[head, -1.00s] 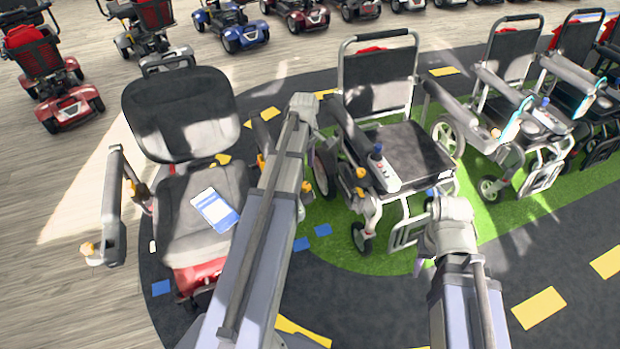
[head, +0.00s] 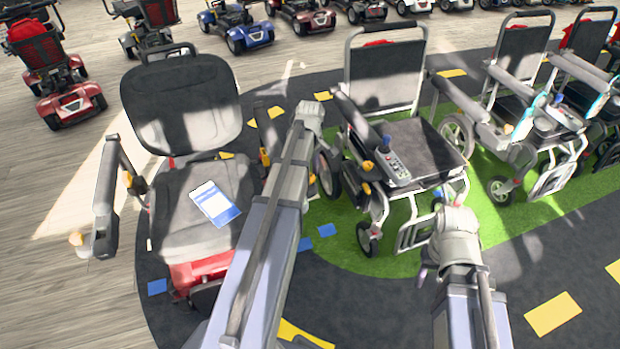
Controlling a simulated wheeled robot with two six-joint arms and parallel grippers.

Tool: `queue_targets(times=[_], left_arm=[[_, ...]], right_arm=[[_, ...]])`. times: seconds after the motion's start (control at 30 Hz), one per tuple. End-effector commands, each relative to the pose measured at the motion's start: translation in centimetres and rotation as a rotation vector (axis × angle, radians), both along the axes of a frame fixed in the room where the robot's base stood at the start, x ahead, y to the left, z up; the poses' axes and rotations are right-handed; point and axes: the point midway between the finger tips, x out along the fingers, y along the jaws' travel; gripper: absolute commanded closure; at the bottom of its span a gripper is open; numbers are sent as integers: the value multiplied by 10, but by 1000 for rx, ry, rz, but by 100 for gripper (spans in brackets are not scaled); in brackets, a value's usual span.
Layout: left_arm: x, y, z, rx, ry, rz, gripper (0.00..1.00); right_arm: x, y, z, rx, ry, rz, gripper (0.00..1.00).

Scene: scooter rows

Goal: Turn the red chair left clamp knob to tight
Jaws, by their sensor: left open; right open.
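The red chair (head: 200,273) stands at the left with a grey-black seat and a red base, facing me. An orange knob (head: 129,180) sits by its picture-left armrest. Another orange knob (head: 265,158) shows at its picture-right side, partly behind my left arm. I cannot tell which way either knob is turned. My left arm reaches up between the red chair and the wheelchair beside it. My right arm ends low in front of that wheelchair. Both grippers are hidden behind my own arm links, and I see no contact with the red chair.
A blue-and-white card (head: 214,203) lies on the red chair's seat. A black-seated wheelchair (head: 425,146) stands close on the right on green floor, with more wheelchairs beyond. Scooters (head: 72,105) line the back. Wooden floor (head: 50,270) left of the red chair is clear.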

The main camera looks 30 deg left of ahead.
Motion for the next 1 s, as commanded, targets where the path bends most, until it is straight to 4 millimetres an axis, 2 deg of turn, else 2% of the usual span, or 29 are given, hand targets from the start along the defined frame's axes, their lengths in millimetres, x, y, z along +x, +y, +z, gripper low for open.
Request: queue_targets(times=[0.23, 0.7, 1.0], left_arm=[[0, 0, 0, 0, 0, 0, 46], [0, 0, 0, 0, 0, 0, 99], [0, 0, 0, 0, 0, -11, 100]], right_arm=[[0, 0, 0, 0, 0, 0, 50], [0, 0, 0, 0, 0, 0, 50], [0, 0, 0, 0, 0, 0, 50]])
